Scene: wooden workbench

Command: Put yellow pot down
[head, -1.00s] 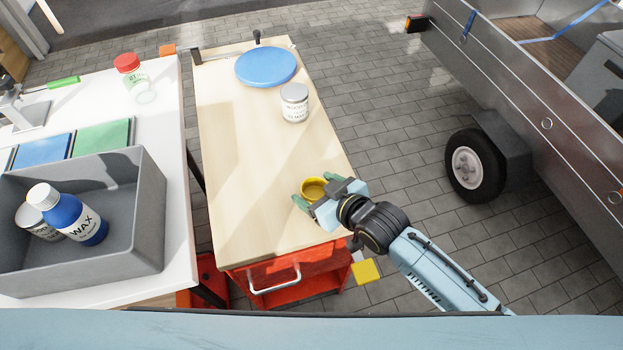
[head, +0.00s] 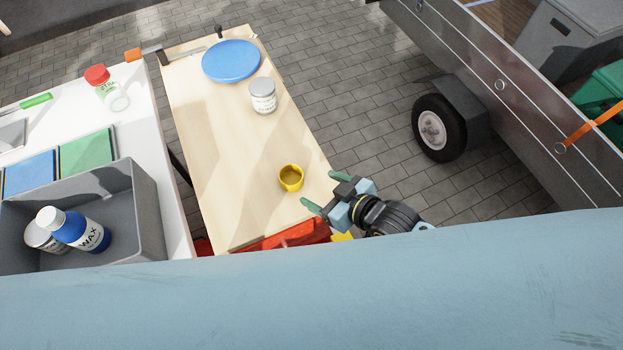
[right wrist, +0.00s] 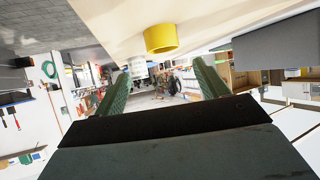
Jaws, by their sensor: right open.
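The yellow pot (head: 291,178) stands upright on the wooden bench top (head: 215,170), near its right edge. My right gripper (head: 322,191) is open and empty, just to the right of the pot and apart from it, at the bench's right edge. In the right wrist view the yellow pot (right wrist: 161,39) shows beyond the two green fingers (right wrist: 158,90), with nothing between them. My left gripper is not in view.
A grey-lidded can (head: 263,96) and a blue disc (head: 231,61) are farther back on the bench. A white table on the left carries a grey bin (head: 150,215) holding a wax bottle (head: 75,230). Bench room left of the pot is clear.

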